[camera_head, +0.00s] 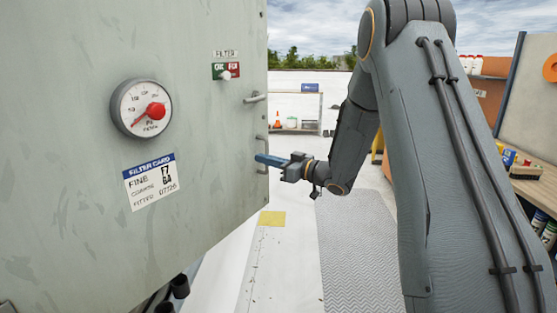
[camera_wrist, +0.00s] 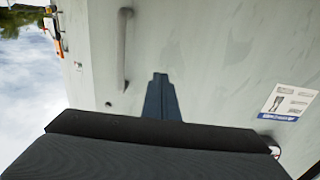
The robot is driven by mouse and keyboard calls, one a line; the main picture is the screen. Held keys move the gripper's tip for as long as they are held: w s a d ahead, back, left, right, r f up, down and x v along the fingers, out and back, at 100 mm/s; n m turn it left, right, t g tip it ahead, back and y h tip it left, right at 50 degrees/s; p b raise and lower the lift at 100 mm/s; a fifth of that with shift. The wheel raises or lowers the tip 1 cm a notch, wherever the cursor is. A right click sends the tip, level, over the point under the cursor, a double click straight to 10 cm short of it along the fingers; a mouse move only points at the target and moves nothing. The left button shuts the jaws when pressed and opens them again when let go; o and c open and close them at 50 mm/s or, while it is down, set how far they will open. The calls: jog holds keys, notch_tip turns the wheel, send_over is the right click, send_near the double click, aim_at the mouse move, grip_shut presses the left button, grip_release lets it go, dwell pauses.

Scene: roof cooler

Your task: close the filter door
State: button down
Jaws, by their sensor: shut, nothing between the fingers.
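A large grey-green panel (camera_head: 205,110) fills the left of the head view and looks like the filter door. It carries a round gauge with a red knob (camera_head: 141,108), a filter card (camera_head: 150,182) and a small latch handle (camera_head: 254,98). A vertical bar handle (camera_head: 263,148) sits near its right edge, and also shows in the wrist view (camera_wrist: 124,50). My gripper (camera_head: 258,158) has its blue fingers together, empty, beside the bar handle. In the wrist view, my fingertips (camera_wrist: 160,77) point at the panel's face, beside the handle; contact cannot be told.
A red-green indicator plate (camera_head: 226,71) is above the latch handle. Dark pipe ends (camera_head: 180,286) show below the panel. A grey mat (camera_head: 360,245) and yellow floor patch (camera_head: 272,218) lie on the floor. A shelf (camera_head: 297,105) stands behind; a cluttered bench (camera_head: 535,185) is at right.

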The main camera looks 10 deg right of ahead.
aim_at(245, 154)
jog(key=shift+p+x, duration=0.65)
jog(key=shift+x, duration=1.6)
